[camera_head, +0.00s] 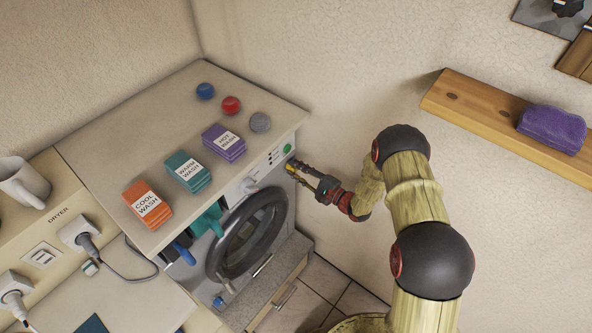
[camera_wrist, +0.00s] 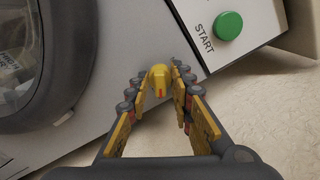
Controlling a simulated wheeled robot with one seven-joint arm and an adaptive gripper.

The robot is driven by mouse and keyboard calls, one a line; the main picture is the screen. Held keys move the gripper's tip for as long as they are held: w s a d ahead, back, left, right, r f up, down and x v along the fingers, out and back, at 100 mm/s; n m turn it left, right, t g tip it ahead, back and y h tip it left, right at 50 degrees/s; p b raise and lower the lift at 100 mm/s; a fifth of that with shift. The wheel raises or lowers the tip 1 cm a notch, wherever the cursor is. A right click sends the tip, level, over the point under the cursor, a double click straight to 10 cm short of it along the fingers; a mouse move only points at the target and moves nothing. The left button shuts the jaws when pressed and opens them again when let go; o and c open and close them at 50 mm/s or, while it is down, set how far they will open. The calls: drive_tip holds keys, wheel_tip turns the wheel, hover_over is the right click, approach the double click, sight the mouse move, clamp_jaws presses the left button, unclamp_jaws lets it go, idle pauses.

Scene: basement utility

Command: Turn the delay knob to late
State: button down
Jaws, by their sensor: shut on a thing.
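The delay knob (camera_wrist: 158,79) shows in the wrist view as a small yellow knob with a red mark on its near face, on the washer's pale front panel. My gripper (camera_wrist: 158,82) has its fingers on either side of the knob and is shut on it. In the head view my gripper (camera_head: 292,167) reaches the right end of the washer's (camera_head: 135,119) control panel from the right, and its fingers hide the knob there. The late label cannot be made out in either view.
A green START button (camera_wrist: 229,26) sits close beside the knob. A pale dial (camera_head: 249,186) and the round door (camera_head: 246,236) are left of my gripper. Stacked cloths (camera_head: 147,204) and coloured balls (camera_head: 231,105) lie on top. A wooden shelf (camera_head: 480,113) is on the right wall.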

drive_tip(key=c, duration=1.5)
unclamp_jaws()
drive_tip(key=shift+c, duration=0.2)
drive_tip(key=shift+d, duration=0.15)
drive_tip(key=v, duration=1.1)
drive_tip(key=shift+s+d, duration=0.3)
